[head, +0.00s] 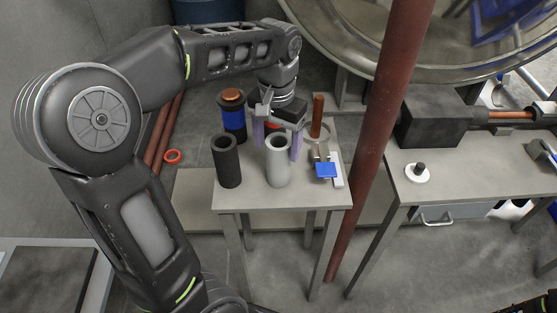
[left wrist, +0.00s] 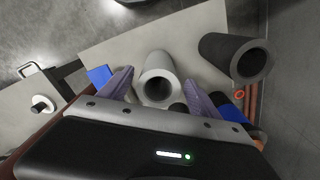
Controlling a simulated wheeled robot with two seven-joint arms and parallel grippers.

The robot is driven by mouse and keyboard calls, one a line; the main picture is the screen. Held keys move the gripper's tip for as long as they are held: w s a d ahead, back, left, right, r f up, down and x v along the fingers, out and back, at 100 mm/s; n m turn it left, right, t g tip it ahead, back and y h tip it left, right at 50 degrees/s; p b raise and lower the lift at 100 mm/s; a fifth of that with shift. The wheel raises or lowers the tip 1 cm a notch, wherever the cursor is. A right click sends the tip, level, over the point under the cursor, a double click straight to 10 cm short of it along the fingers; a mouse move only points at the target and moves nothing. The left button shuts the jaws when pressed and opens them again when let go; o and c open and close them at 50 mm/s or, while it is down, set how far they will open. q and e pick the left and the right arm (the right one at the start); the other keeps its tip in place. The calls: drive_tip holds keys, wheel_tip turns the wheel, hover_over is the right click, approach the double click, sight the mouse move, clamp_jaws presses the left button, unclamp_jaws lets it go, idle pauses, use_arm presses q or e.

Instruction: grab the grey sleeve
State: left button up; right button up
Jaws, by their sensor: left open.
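The light grey sleeve (head: 278,168) is a hollow cylinder standing upright near the front of the small table. It also shows in the left wrist view (left wrist: 158,70), its open end towards the camera. My left gripper (head: 278,149) is open, its two purple fingers around the upper part of the sleeve, one on either side. In the left wrist view the gripper (left wrist: 160,80) has the sleeve between its fingers, with visible gaps. I cannot tell how far down the fingers reach. My right gripper is not in view.
A black sleeve (head: 227,162) stands just left of the grey one. A blue-and-black cylinder (head: 233,116) with a copper-coloured top stands behind. A copper rod (head: 317,117) and a blue block (head: 326,170) are to the right. A red-brown post (head: 373,135) rises beside the table (head: 265,201).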

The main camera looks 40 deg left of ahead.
sight(277, 159)
use_arm(q)
wheel_tip(277, 159, down, 5)
drive_tip(key=shift+f, duration=0.1)
idle(0.7)
drive_tip(key=c, duration=1.4)
drive_tip(key=shift+r, duration=0.2)
drive_tip(key=shift+c, duration=0.2)
wheel_tip(277, 159, up, 10)
drive_tip(key=shift+f, duration=0.1)
